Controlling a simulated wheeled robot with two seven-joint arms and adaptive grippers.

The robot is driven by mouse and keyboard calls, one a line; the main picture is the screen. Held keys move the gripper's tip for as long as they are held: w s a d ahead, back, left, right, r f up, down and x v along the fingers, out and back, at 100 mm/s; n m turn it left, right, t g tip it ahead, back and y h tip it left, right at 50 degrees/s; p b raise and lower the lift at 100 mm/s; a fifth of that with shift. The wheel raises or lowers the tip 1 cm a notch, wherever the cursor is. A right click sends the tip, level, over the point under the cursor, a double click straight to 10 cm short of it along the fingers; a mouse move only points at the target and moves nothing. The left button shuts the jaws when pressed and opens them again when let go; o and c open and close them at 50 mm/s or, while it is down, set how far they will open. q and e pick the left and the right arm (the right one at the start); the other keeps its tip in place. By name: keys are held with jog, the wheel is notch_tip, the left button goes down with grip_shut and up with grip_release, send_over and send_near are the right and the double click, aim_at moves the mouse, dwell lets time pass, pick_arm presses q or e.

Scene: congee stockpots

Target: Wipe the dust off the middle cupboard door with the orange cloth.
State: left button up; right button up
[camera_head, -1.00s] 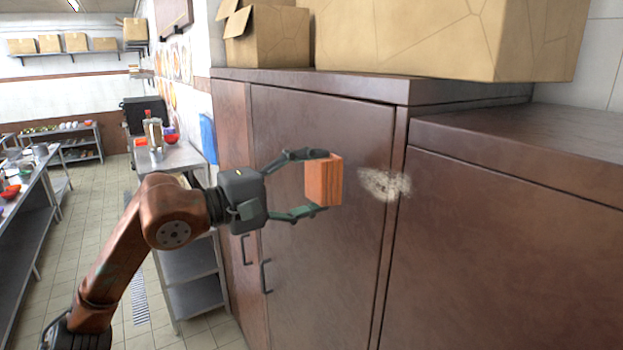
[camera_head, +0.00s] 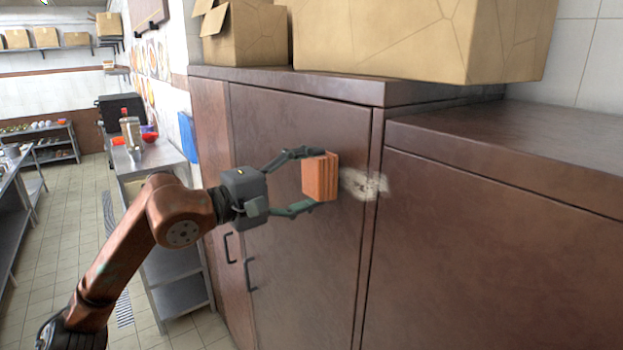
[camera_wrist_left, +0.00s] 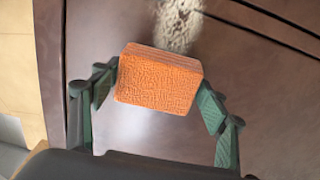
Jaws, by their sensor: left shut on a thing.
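The orange cloth (camera_head: 319,177) is a thick folded block held between the fingertips of my left gripper (camera_head: 312,181). In the left wrist view the cloth (camera_wrist_left: 158,82) shows between the two green fingers of the left gripper (camera_wrist_left: 158,90). The middle cupboard door (camera_head: 290,250) is brown with a dark bar handle. A pale dust patch (camera_head: 362,184) lies just right of the cloth, near the door's right edge. It also shows beyond the cloth in the left wrist view (camera_wrist_left: 178,25). I cannot tell whether the cloth touches the door. My right gripper is not in view.
Cardboard boxes (camera_head: 420,35) stand on the cupboard top. A lower brown cupboard (camera_head: 490,250) stands at the right. A metal table (camera_head: 160,160) with a bottle and bowls is at the left. Tiled floor is open between it and the shelving.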

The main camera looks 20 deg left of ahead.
pick_arm(q)
jog(key=shift+p+x, duration=0.45)
jog(key=shift+x, duration=0.6)
jog(key=shift+s+d+b, duration=0.5)
jog(key=shift+s+d, duration=0.65)
jog(key=shift+d, duration=0.15)
jog(key=shift+s+d+b, duration=0.45)
jog(key=shift+s+d, duration=0.65)
jog(key=shift+d, duration=0.35)
jog(key=shift+s+d+b, duration=0.4)
jog(key=shift+s+d, duration=0.7)
jog(key=shift+d, duration=0.4)
jog(key=shift+s+d+b, duration=0.45)
jog(key=shift+s+d, duration=0.65)
jog(key=shift+d, duration=0.35)
jog(key=shift+w+a, duration=0.95)
jog(key=shift+a, duration=0.3)
jog(key=shift+w+a, duration=0.95)
jog(key=shift+a, duration=0.25)
jog(key=shift+w+a, duration=0.95)
jog(key=shift+a, duration=0.3)
jog(key=shift+w+a+p, duration=0.25)
jog(key=shift+w+a, duration=0.6)
jog(key=shift+a, duration=0.15)
jog(key=shift+w+a+p, duration=0.2)
jog(key=shift+w+a, duration=0.6)
jog(key=shift+a, duration=0.25)
jog(key=shift+s, duration=0.1)
